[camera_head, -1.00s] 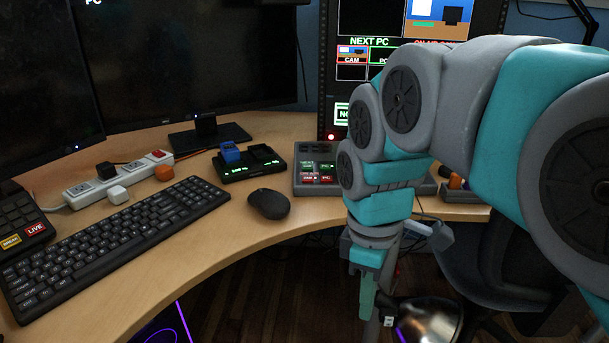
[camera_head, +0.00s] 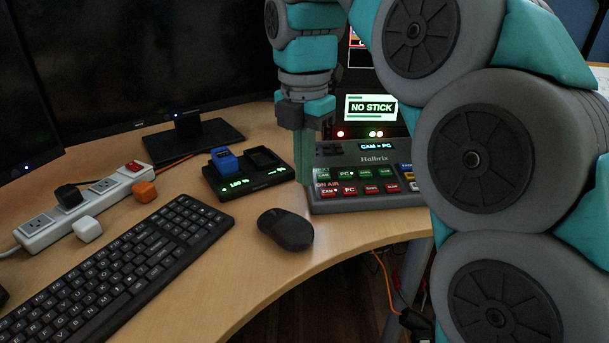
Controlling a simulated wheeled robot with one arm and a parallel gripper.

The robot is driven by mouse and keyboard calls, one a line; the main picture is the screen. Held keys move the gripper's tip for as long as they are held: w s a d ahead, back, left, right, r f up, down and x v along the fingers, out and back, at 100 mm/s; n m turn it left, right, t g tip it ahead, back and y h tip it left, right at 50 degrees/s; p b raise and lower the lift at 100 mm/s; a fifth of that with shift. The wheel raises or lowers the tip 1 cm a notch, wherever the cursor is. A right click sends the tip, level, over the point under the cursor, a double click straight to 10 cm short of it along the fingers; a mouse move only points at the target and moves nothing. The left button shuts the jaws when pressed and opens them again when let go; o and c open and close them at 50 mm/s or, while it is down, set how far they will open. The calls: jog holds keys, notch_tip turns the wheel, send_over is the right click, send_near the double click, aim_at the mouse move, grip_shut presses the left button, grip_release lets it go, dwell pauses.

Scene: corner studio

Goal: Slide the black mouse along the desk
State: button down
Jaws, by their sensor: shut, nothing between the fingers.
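The black mouse (camera_head: 286,229) lies on the curved wooden desk (camera_head: 222,285), near its front edge and right of the keyboard. My gripper (camera_head: 306,180) points down just behind the mouse and a little to its right in the picture, between the charger and the switcher panel. Its fingers are shut and empty. The fingertips appear apart from the mouse; their exact height above the desk is hard to tell.
A black charger (camera_head: 233,186) with a blue battery (camera_head: 224,159) stands left of my gripper. A button panel (camera_head: 362,168) stands right. A keyboard (camera_head: 120,265) and power strip (camera_head: 90,205) lie left. Bare desk lies left and front of the mouse.

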aim_at(283, 223)
jog(key=shift+f+p, duration=0.4)
jog(key=shift+f, duration=3.5)
jog(key=s+a, duration=0.1)
jog(key=s+a+p, duration=0.1)
jog(key=s+a, duration=0.1)
jog(key=shift+s+a+r, duration=0.1)
jog(key=shift+s+r, duration=0.05)
jog(key=shift+s, duration=0.1)
jog(key=shift+s+a, duration=0.2)
jog(key=shift+s, duration=0.05)
